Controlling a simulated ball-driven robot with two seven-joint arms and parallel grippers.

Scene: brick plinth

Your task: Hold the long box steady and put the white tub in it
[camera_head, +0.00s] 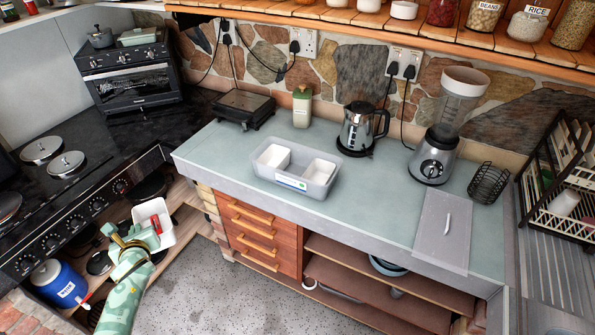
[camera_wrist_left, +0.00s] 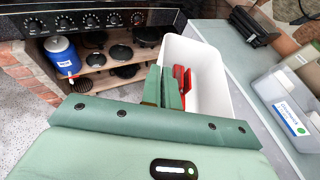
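The long box (camera_head: 318,188) is a grey translucent bin with a label on its front, standing on the counter. Two white tubs, a left one (camera_head: 273,157) and a right one (camera_head: 320,171), sit inside it with a gap between them. The box also shows at the right edge of the wrist view (camera_wrist_left: 270,88). A third white tub (camera_head: 150,207) with red items in it hangs in my left gripper (camera_head: 148,235), left of the counter. In the wrist view the green fingers (camera_wrist_left: 166,85) are closed at the wall of this tub (camera_wrist_left: 208,72). My right gripper is out of view.
The counter (camera_head: 370,215) has free room in front of the long box. A kettle (camera_head: 358,128), a green-lidded canister (camera_head: 302,107) and a black grill (camera_head: 244,107) stand behind it. A blender (camera_head: 433,158) and a grey board (camera_head: 443,230) are to the right. The stove (camera_head: 75,200) is left.

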